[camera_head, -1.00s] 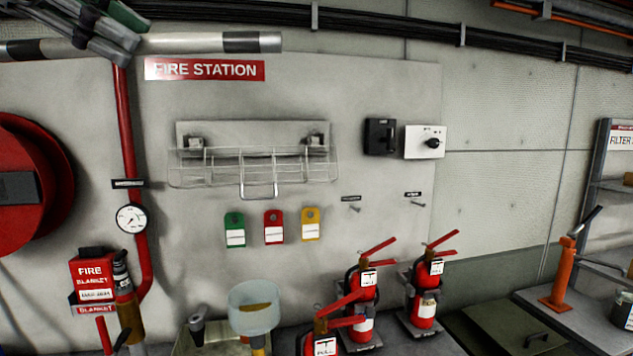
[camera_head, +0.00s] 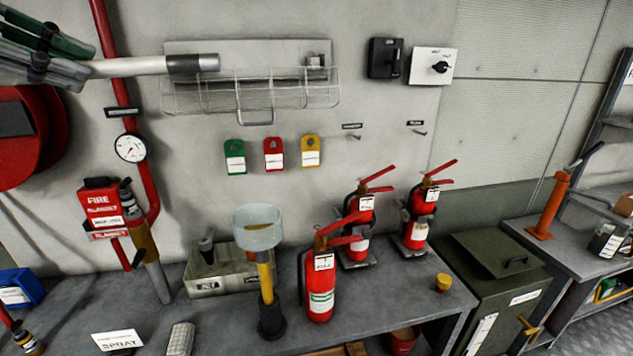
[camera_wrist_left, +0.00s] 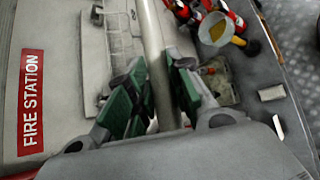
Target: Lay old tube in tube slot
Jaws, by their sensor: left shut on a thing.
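A pale tube (camera_head: 132,66) with a dark band near its right end comes in from the left in the head view. It also shows in the left wrist view (camera_wrist_left: 155,45). My left gripper (camera_head: 62,65) is shut on the tube and holds it roughly level. In the left wrist view the gripper's green-and-grey fingers (camera_wrist_left: 160,92) close on both sides of it. A wire rack (camera_head: 290,95) with several divisions hangs on the wall; the tube's right end overlaps its upper left corner in the picture. I cannot tell whether they touch. No tube slot is clearly recognisable. My right gripper is not in view.
Red extinguishers (camera_head: 320,285), a clear cup on a yellow stem (camera_head: 258,235) and a grey box (camera_head: 215,275) stand on the bench (camera_head: 225,325) below. A red hose reel (camera_head: 30,140), red pipe (camera_head: 112,50) and gauge (camera_head: 130,147) are at left. Coloured tags (camera_head: 273,154) hang under the rack.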

